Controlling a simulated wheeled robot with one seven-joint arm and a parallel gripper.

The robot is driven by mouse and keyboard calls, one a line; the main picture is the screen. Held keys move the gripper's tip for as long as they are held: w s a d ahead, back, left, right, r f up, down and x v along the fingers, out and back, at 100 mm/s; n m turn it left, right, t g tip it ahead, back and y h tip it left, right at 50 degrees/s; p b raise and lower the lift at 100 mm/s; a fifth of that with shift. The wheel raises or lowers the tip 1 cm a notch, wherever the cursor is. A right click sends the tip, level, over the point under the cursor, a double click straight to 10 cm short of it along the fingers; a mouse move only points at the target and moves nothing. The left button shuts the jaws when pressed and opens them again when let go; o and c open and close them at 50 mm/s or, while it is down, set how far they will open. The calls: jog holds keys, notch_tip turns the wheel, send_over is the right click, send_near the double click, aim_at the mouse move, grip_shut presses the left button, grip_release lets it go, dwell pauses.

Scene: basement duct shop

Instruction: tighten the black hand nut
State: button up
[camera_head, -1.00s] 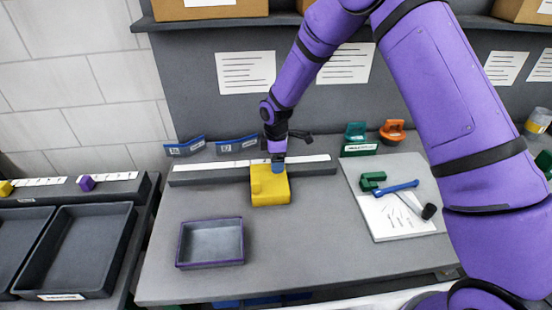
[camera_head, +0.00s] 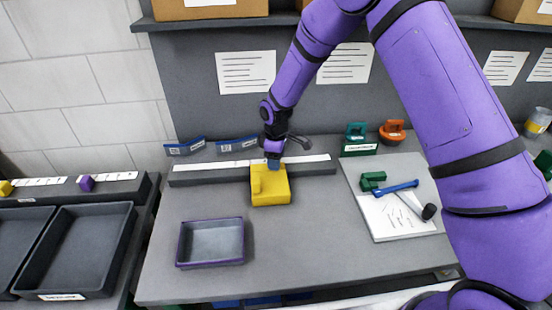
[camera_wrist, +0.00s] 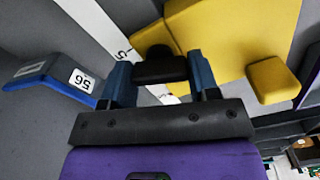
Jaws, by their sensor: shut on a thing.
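The black hand nut (camera_wrist: 160,66) shows in the wrist view between the two blue fingers of my gripper (camera_wrist: 161,74), against the side of a yellow block (camera_wrist: 215,30). My gripper is shut on the nut. In the head view my gripper (camera_head: 273,164) points down at the back edge of the yellow block (camera_head: 271,191), which stands on the grey bench. There the nut is hidden by the gripper, and its thread cannot be seen.
A grey strip with a white scale (camera_head: 210,167) runs behind the block. Blue numbered tags (camera_head: 185,147) stand behind it. An empty purple-rimmed tray (camera_head: 210,243) sits front left. A blue-handled hammer (camera_head: 405,190) and green clamp (camera_head: 371,181) lie on a right-hand board.

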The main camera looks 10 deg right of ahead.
jog(key=m, duration=1.4)
dwell(0.5)
jog(key=o, duration=0.9)
notch_tip(320, 180, up, 11)
jog(key=shift+f, duration=0.1)
